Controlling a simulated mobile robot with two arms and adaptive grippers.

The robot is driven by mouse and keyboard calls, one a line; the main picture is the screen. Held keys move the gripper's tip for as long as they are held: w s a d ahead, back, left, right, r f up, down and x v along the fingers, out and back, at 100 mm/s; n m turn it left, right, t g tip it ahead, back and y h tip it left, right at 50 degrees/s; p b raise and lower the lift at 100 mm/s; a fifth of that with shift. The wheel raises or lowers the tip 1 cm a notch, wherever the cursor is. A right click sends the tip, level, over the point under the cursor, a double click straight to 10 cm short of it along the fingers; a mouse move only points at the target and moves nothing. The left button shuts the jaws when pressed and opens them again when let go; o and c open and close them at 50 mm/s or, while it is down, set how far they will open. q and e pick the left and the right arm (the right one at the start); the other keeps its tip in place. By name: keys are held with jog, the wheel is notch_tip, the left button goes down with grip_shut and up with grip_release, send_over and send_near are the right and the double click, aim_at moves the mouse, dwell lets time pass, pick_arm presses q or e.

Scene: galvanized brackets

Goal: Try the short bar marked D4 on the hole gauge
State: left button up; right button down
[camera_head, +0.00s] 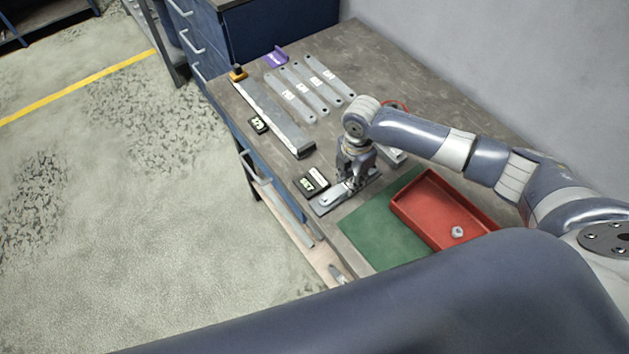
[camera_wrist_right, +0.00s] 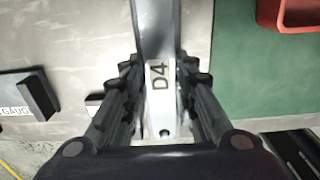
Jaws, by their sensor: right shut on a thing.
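My right gripper (camera_head: 352,182) is over the front part of the bench. It is shut on the short bar marked D4 (camera_wrist_right: 160,82), whose label faces up between the fingers in the wrist view (camera_wrist_right: 160,100). A hole shows at the bar's near end. My left gripper is not in view.
Several labelled bars (camera_head: 303,90) lie at the back beside a long grey block (camera_head: 272,115). A red tray (camera_head: 425,217) with a nut (camera_head: 457,232) stands right of the gripper, over a green mat (camera_head: 375,243). The bench's left edge drops to the floor.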

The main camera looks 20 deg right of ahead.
dwell(0.8)
jog(key=c, duration=1.2)
grip_release()
notch_tip(320, 180, up, 12)
